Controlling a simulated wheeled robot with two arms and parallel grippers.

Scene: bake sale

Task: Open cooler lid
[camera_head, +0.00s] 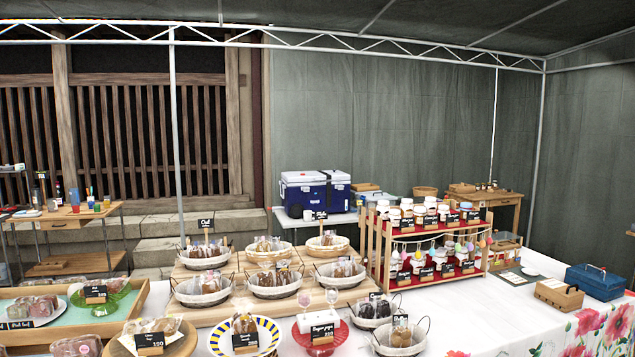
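A blue cooler (314,198) with a white lid (314,177) stands on a small white table at the back, behind the display tables. The lid looks shut. Neither of my grippers shows in the head view.
A long display table (450,300) with baskets of baked goods (277,283) and a two-tier wooden jar rack (425,242) lies between me and the cooler. A blue toolbox (596,283) sits at the right. A wooden side table (65,222) stands at the left.

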